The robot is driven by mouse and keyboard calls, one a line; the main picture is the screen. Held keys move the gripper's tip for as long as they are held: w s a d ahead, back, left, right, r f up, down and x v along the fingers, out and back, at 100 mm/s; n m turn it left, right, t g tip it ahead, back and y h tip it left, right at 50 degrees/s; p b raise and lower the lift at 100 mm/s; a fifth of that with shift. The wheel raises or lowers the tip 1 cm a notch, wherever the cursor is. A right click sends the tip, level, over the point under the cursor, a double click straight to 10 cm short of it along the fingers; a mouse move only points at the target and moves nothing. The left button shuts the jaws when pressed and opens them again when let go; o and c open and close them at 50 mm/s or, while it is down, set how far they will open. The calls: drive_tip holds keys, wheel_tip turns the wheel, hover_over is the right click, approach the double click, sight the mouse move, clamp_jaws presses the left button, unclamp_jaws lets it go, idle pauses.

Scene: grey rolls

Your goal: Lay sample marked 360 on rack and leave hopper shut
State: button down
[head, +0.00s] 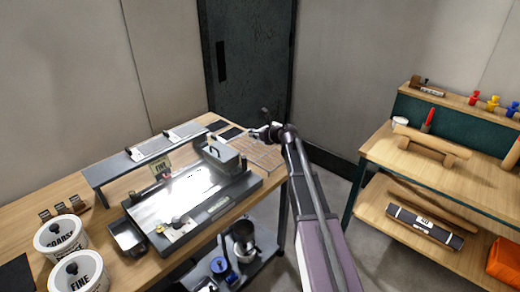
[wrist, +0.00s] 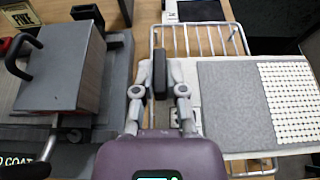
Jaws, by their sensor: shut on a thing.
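My gripper (wrist: 160,76) is shut on a narrow dark piece at the left end of a flat panel. I take this panel as the sample (wrist: 226,105); it has a pale end, a grey area and a white dotted area. Its mark cannot be read. The panel overlaps the wire rack (wrist: 192,42) in the wrist view; whether they touch cannot be told. In the head view my gripper (head: 268,131) is by the rack (head: 259,154). The hopper appears to be the grey box (head: 221,156) with a black handle; its top looks covered. It also shows in the wrist view (wrist: 62,65).
A tray (head: 215,206) with a bright plate lies left of the rack. White tubs (head: 62,235) marked COARSE and FINE stand at the near left. A small device (wrist: 196,10) is beyond the rack. A wooden shelf unit (head: 450,165) stands apart at right.

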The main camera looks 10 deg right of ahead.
drive_tip(key=shift+f, duration=0.1)
drive_tip(key=b, duration=0.6)
hover_over(255, 159)
wheel_tip(255, 159, down, 6)
drive_tip(key=shift+w+f, duration=0.1)
drive_tip(key=shift+w, duration=0.05)
drive_tip(key=shift+f+b, duration=1.85)
drive_tip(key=shift+b, duration=0.15)
drive_tip(key=shift+f, duration=0.1)
drive_tip(key=c, duration=0.7)
unclamp_jaws()
